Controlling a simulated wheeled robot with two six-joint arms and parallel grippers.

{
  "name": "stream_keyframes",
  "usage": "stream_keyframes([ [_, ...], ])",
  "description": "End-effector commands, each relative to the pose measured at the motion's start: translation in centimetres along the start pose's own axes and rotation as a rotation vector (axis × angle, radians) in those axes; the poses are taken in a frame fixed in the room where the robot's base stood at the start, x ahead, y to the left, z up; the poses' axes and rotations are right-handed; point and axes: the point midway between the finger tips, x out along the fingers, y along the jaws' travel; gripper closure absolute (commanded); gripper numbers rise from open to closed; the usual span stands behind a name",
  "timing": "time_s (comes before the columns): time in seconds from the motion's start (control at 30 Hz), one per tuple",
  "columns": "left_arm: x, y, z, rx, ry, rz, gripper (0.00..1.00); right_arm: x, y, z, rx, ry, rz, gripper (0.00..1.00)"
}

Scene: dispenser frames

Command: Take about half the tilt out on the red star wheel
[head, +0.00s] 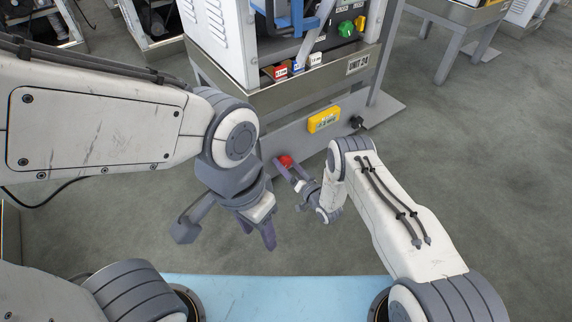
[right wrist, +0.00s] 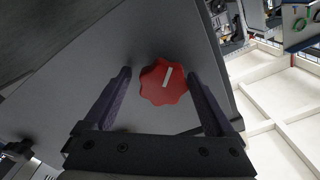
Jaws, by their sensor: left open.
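The red star wheel (head: 286,160) sits low on the grey front panel of the unit in the head view. In the right wrist view the red star wheel (right wrist: 159,88) is a lobed red knob with a white pointer line leaning a little right of upright. In the head view my right gripper (head: 287,172) is at the wheel. My left gripper (head: 258,232) is open and empty, hanging below and left of the wheel.
A yellow label box (head: 324,119) and a black knob (head: 356,122) are on the same unit, right of the wheel. The UNIT 24 plate (head: 358,64), small coloured tags (head: 281,72) and a green knob (head: 346,29) are above.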

Motion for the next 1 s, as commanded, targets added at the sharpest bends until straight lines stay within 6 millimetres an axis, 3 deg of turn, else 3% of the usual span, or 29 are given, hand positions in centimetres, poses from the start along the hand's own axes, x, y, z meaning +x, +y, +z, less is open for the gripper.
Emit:
stream_keyframes([
  [0.37, -0.7, 0.1, 0.0, 0.000, 0.000, 0.000, 0.50, -0.7, -0.3, 0.0, 0.000, -0.006, -0.004, 0.00],
  [0.8, -5.0, 0.4, -0.3, 0.000, 0.000, 0.000, 0.50, -8.8, -0.1, -0.2, 0.001, -0.003, 0.001, 0.00],
  [1.0, -5.5, 0.4, -0.3, 0.000, 0.000, 0.000, 0.50, -10.3, -0.1, 0.0, 0.000, -0.003, -0.001, 0.00],
])
